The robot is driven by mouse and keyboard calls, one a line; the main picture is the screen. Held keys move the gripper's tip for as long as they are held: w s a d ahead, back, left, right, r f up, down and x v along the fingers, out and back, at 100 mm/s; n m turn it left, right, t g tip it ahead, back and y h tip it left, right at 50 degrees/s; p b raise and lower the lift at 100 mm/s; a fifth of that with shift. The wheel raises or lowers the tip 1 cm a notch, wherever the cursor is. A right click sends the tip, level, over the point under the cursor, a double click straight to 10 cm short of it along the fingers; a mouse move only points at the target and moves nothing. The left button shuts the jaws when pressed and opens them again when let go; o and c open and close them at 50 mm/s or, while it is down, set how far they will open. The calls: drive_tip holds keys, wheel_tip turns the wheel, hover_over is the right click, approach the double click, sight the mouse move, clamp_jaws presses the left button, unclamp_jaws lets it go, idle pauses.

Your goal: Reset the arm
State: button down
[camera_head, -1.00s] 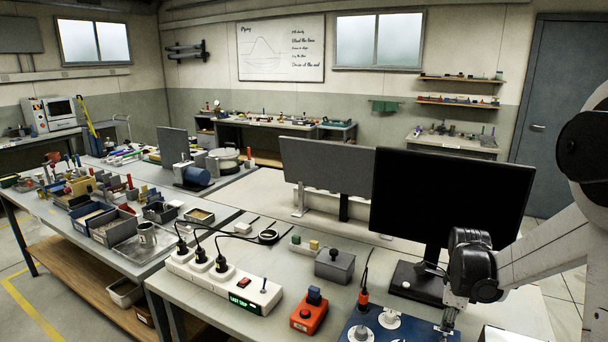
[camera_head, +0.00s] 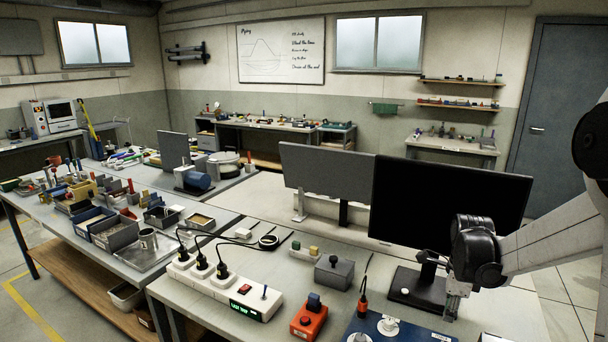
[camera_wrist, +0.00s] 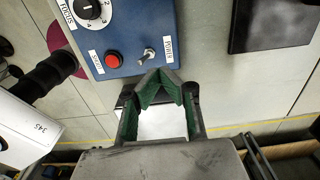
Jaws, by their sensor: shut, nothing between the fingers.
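My gripper (camera_head: 452,308) hangs low at the right of the head view, above the front part of the desk, in front of the black monitor's base. In the wrist view its green-lined fingers (camera_wrist: 158,78) meet at the tips, with nothing between them. The fingertips appear just short of the panel's lower edge. The panel also shows at the bottom of the head view (camera_head: 365,326), partly cut off.
A black monitor (camera_head: 445,205) stands close behind my gripper. An orange switch box (camera_head: 308,320), a grey box (camera_head: 334,273) and a white power strip (camera_head: 225,287) stand to the left on the desk. In the wrist view a white box (camera_wrist: 28,128) lies at left.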

drive_tip(key=shift+r, duration=0.6)
drive_tip(key=s+a+r+n+t+b, duration=0.2)
drive_tip(key=s+a+r+n+t, duration=0.1)
drive_tip(key=s+a+r+n, duration=0.65)
drive_tip(key=s+a+n+t+b, duration=0.3)
drive_tip(key=s+a+n, duration=0.3)
drive_tip(key=s+n, duration=0.6)
drive_tip(key=shift+s+a+f+n+t, duration=0.2)
drive_tip(key=shift+s+a+n+t, duration=0.3)
drive_tip(key=shift+n, duration=0.45)
